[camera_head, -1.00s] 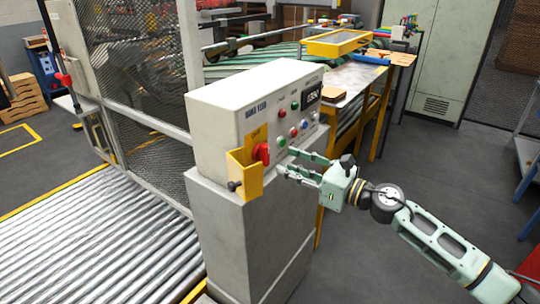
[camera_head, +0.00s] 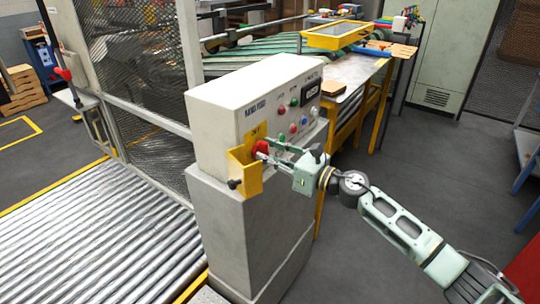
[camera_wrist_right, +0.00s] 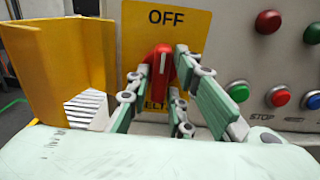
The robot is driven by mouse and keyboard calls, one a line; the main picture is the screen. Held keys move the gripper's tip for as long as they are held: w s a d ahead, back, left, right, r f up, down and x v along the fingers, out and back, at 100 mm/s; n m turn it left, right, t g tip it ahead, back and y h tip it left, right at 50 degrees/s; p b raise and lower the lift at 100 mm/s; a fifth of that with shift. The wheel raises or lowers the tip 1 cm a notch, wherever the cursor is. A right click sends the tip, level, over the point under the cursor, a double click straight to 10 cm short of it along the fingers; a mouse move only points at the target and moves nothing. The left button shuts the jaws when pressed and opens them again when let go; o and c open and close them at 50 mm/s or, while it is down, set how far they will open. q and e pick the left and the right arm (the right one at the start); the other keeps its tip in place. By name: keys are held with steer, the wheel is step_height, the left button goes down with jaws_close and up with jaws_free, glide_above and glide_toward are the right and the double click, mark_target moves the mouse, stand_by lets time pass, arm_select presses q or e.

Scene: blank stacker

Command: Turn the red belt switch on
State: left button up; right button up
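The red belt switch (camera_head: 261,147) is on the yellow plate at the lower left of the control box's front. In the right wrist view its red handle (camera_wrist_right: 161,62) stands upright, its white mark up toward the word OFF. Lettering below it is mostly hidden by my fingers. My right gripper (camera_head: 266,149) is at the switch, and in the wrist view its fingertips (camera_wrist_right: 162,68) lie on either side of the handle. The fingers are apart; whether they touch the handle is unclear. My left gripper is not in view.
A yellow guard (camera_head: 244,172) juts out just left of the switch. Green (camera_wrist_right: 238,91), red and blue buttons sit to its right on the control box (camera_head: 225,130). A roller conveyor (camera_head: 100,225) lies left, mesh fencing behind it. Open floor lies to the right.

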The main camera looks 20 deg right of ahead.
jaws_close()
steer(key=shift+m, duration=0.3)
steer(key=m+p, duration=0.1)
steer(key=m, duration=0.1)
steer(key=shift+r+m, duration=0.1)
steer(key=shift+m, duration=0.3)
steer(key=m+p, duration=0.2)
steer(key=m, duration=0.2)
steer(key=shift+m, duration=0.3)
steer(key=m+p, duration=0.2)
steer(key=m, duration=0.3)
steer(key=shift+a+p, duration=0.1)
steer(key=shift+p, duration=0.25)
steer(key=shift+s+m+p, duration=0.1)
steer(key=shift+m+p, duration=0.85)
steer(key=shift+m, duration=1.45)
